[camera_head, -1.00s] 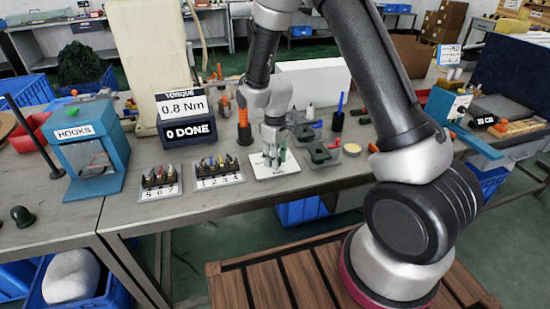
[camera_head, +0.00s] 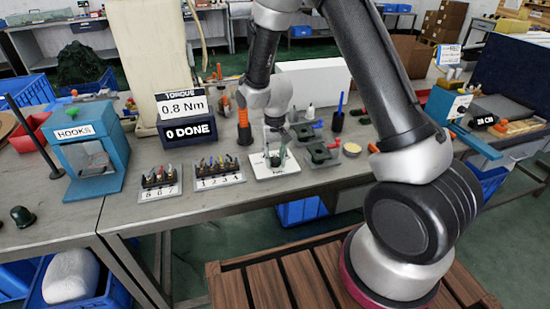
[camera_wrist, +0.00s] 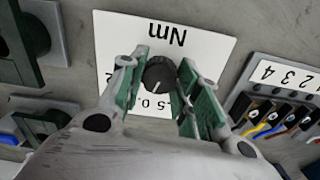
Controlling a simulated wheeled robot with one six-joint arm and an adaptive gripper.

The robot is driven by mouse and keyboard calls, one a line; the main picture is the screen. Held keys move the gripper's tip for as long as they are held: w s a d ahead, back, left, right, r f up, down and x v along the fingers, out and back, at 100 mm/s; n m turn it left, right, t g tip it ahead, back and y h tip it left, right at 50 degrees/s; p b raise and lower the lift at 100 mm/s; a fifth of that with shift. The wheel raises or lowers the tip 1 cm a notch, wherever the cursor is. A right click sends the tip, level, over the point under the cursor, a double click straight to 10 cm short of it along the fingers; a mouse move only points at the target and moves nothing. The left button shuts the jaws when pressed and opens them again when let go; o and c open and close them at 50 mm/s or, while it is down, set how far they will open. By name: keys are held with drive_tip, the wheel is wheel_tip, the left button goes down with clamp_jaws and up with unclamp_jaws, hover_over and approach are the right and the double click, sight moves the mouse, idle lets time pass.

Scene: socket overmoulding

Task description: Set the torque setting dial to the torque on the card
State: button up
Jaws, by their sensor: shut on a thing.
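The torque setting dial (camera_wrist: 158,74) is a round black knob with a white pointer line, on a white plate (camera_wrist: 215,42) marked "Nm". In the wrist view the line points down and slightly left, toward partly hidden scale figures; I cannot read its exact setting. My gripper (camera_wrist: 160,82) has its green-padded fingers around the dial, shut on it. In the head view my gripper (camera_head: 276,152) is low over the plate (camera_head: 262,174), and the dial is hidden. The torque card (camera_head: 181,107) reads 0.8 Nm, above a "0 DONE" display (camera_head: 188,133).
Numbered racks with coloured parts stand left of the plate: one marked 1 to 4 (camera_head: 218,182), another (camera_head: 160,192) farther left. A dark green fixture (camera_head: 320,153) is close on the right. The blue HOOKS box (camera_head: 90,155) stands at the left. Bare tabletop lies in front.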

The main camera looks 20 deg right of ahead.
sight(275, 159)
drive_tip(key=shift+w+m, duration=0.1)
drive_tip(key=shift+m, duration=0.4)
drive_tip(key=o, duration=1.1)
drive_tip(key=shift+c, duration=0.2)
wheel_tip(275, 159, up, 12)
